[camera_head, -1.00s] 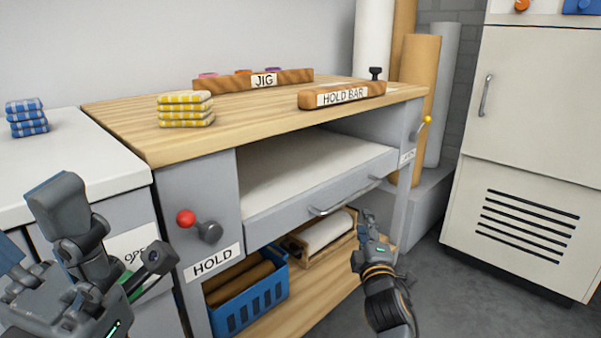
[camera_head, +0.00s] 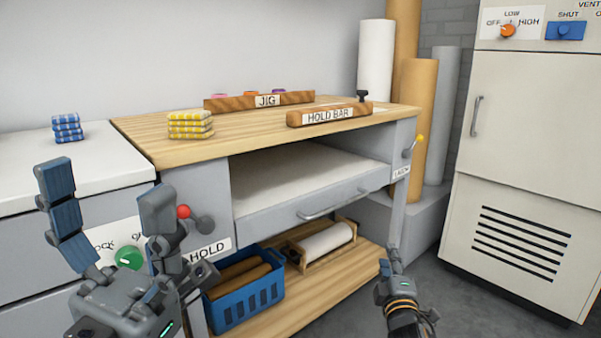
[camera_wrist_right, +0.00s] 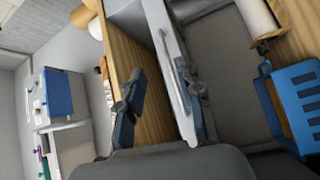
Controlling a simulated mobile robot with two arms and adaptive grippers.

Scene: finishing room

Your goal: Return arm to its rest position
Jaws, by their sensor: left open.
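My left gripper (camera_head: 106,182) is at the lower left of the head view, its fingers spread and pointing up, with nothing between them. It is in front of the white cabinet and the workbench's left panel, and one finger partly covers the red-knobbed HOLD lever (camera_head: 204,225). My right gripper (camera_head: 390,262) is low in front of the bench's right side, below the drawer handle (camera_head: 335,205), apart from it in the head view. In the right wrist view my right gripper (camera_wrist_right: 162,72) has its fingers apart and holds nothing. The handle (camera_wrist_right: 178,82) shows behind them.
The wooden bench top (camera_head: 255,133) bears yellow cloths (camera_head: 190,125), a JIG bar (camera_head: 230,103) and a HOLD BAR (camera_head: 335,114). A blue crate (camera_head: 243,303) and a white roll (camera_head: 327,243) are on the lower shelf. A cream cabinet (camera_head: 520,130) stands right; grey floor lies between.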

